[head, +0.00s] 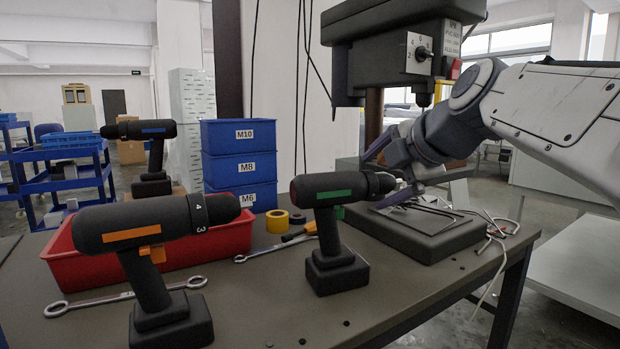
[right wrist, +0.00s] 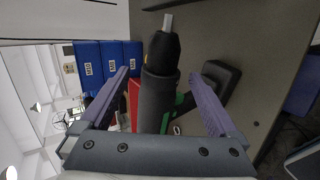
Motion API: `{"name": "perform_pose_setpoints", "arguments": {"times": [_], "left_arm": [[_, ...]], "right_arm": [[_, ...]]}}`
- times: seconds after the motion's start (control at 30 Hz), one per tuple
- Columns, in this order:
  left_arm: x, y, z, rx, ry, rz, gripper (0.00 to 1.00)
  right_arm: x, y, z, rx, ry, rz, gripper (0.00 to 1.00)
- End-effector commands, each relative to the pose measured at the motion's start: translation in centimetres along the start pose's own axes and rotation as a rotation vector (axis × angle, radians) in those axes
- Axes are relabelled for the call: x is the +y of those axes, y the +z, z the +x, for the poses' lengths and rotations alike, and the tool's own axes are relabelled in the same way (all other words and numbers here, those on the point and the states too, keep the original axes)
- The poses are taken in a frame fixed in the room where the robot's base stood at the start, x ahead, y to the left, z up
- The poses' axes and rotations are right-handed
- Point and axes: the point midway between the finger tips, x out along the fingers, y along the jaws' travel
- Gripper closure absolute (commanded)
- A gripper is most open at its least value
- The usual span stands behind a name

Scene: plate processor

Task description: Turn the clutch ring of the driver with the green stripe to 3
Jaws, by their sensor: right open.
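The driver with the green stripe (head: 334,193) stands upright on its base on the workbench, its nose pointing right. Its dark clutch ring is near the nose, and I cannot read any number on it. My right gripper (head: 374,182) is open at the nose end, one finger above it and one below. In the right wrist view the driver's dark body (right wrist: 157,95) lies between the two spread fingers of the gripper (right wrist: 160,74), with visible gaps at the fingertips. My left gripper is not in view.
An orange-striped driver (head: 140,232) stands front left, its ring showing 4 and 3. A blue-striped driver (head: 145,131) stands behind. A red bin (head: 230,243), blue boxes (head: 240,168), wrenches and tape rolls are nearby. The drill press (head: 395,45) with its base is at right.

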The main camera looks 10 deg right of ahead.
Motion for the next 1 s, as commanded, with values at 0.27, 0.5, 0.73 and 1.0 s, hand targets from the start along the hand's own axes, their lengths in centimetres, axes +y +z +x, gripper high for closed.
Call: {"name": "perform_pose_setpoints", "arguments": {"times": [0.27, 0.5, 0.73, 1.0], "left_arm": [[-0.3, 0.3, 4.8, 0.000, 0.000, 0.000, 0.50], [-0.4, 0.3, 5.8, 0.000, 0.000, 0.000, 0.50], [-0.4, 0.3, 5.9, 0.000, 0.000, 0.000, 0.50], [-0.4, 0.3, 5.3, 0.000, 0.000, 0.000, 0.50]], "right_arm": [[-0.5, 0.1, -4.3, -0.009, 0.003, 0.000, 0.04], [-0.2, 0.1, -7.6, -0.006, 0.000, 0.002, 0.04], [-0.1, 0.0, -8.4, -0.002, -0.002, 0.000, 0.04], [0.4, 0.0, -8.7, -0.002, -0.002, 0.000, 0.04]]}}
